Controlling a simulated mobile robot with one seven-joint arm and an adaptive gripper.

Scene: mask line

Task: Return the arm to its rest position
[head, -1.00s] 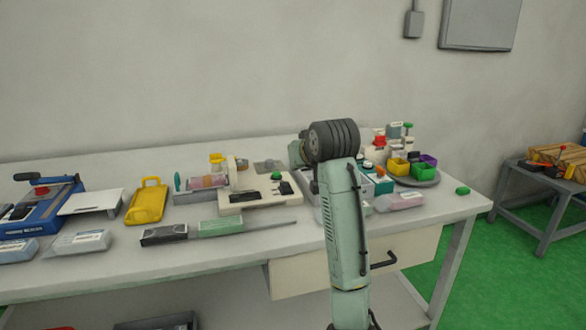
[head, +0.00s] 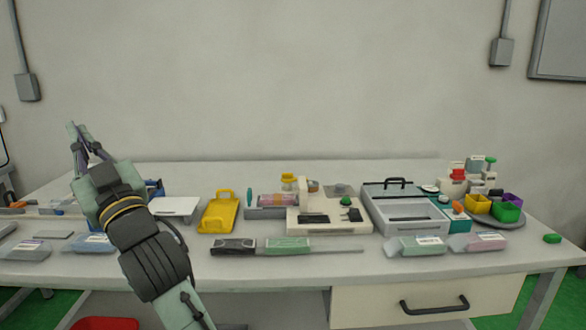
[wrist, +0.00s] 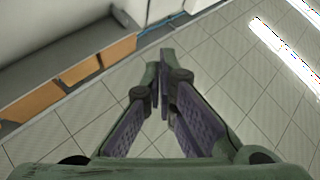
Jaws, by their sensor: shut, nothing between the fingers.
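My gripper (head: 76,143) is raised at the left of the head view, over the left part of the workbench and pointing up. Its fingers come together with nothing between them. In the wrist view my gripper (wrist: 163,62) shows its two purple-padded fingers closed at the tips, facing a tiled surface, with no object between. My arm rises from the lower left of the head view, in front of the bench, and hides part of the blue device (head: 154,188).
The workbench (head: 300,262) holds a white plate (head: 176,208), a yellow tray (head: 219,212), a white machine (head: 330,222), a lidded grey box (head: 405,212) and coloured bins (head: 507,211). A red bin (head: 108,323) is below. The space above the bench's middle and right is clear.

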